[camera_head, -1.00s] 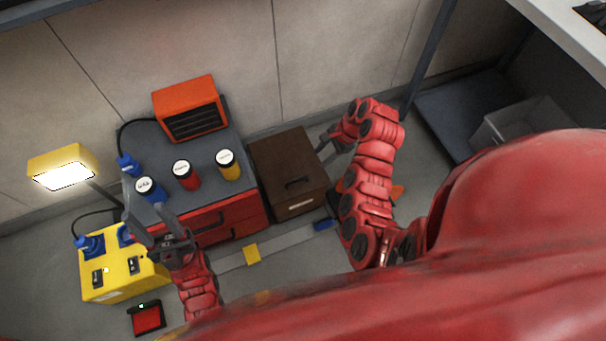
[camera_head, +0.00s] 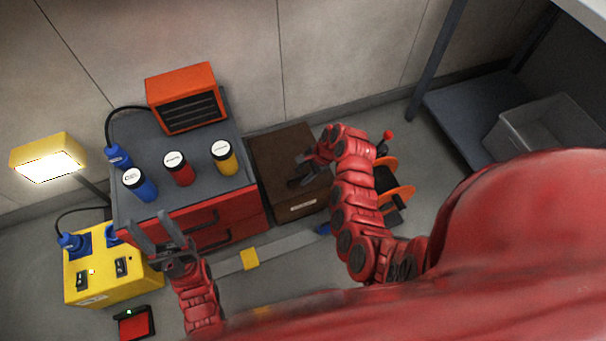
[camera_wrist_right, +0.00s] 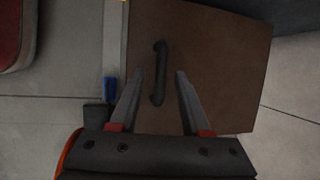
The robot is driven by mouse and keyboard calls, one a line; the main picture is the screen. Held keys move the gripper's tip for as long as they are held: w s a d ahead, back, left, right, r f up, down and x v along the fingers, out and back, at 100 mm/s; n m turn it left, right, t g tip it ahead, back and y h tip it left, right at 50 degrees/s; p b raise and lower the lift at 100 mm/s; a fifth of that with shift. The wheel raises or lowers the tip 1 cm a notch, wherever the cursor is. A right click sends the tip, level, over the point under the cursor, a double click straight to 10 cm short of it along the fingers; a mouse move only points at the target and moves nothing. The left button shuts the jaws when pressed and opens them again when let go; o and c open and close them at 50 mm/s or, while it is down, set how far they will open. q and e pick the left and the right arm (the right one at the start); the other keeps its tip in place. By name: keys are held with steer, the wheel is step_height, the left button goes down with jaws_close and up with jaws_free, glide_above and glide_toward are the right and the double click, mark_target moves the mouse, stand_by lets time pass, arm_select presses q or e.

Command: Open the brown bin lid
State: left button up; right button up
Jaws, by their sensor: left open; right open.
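The brown bin (camera_head: 275,148) stands on the floor against the wall, right of the red cabinet, with its lid down. The lid handle, a dark bar, shows in the right wrist view (camera_wrist_right: 159,72). My right gripper (camera_head: 299,170) is over the lid, open and empty. In the right wrist view its two fingers (camera_wrist_right: 161,88) point at the lid, with the handle lying between their lines, nearer the left finger. I cannot tell if they touch it. In the head view the gripper partly hides the handle. My left gripper (camera_head: 160,232) is open and empty in front of the cabinet.
The red cabinet (camera_head: 235,214) carries an orange heater (camera_head: 187,97) and blue, red and yellow canisters (camera_head: 178,168). A yellow box (camera_head: 90,280) and lamp (camera_head: 48,158) stand left. A grey bin (camera_head: 540,125) sits on a shelf at right. An orange-and-black object (camera_head: 398,190) lies beside my right arm.

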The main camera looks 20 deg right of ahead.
jaws_close()
stand_by(0.3)
stand_by(1.2)
